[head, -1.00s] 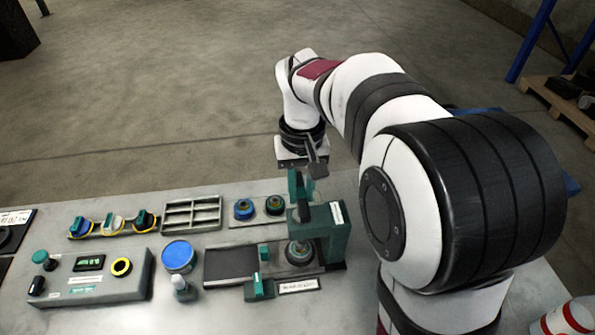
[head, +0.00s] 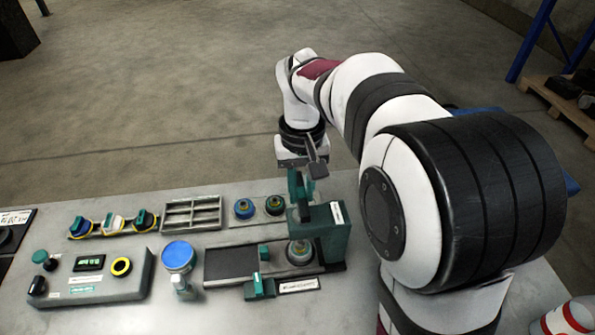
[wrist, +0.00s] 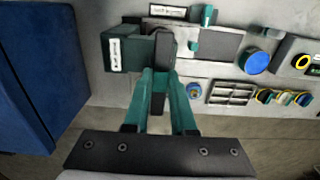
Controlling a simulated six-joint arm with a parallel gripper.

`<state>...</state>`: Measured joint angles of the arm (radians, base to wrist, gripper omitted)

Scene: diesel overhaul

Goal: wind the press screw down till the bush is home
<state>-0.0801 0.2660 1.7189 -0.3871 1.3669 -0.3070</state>
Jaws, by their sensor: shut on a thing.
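The green press (head: 334,238) stands at the right end of the bench, with a white label on its side; it also shows in the wrist view (wrist: 118,54). A round metal part with a brassy centre (head: 300,251) sits under it. I cannot tell how deep any bush is seated. My gripper (wrist: 160,78) is above the press, its teal fingers closed on a dark bar (wrist: 163,45), which looks like the press screw's handle. In the head view the fingers hang just over the press top. The screw itself is hidden.
A divided tray (head: 192,213), a blue-topped tin (head: 178,256) and a control box (head: 90,282) stand left. A blue panel (wrist: 40,75) is close by in the wrist view.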

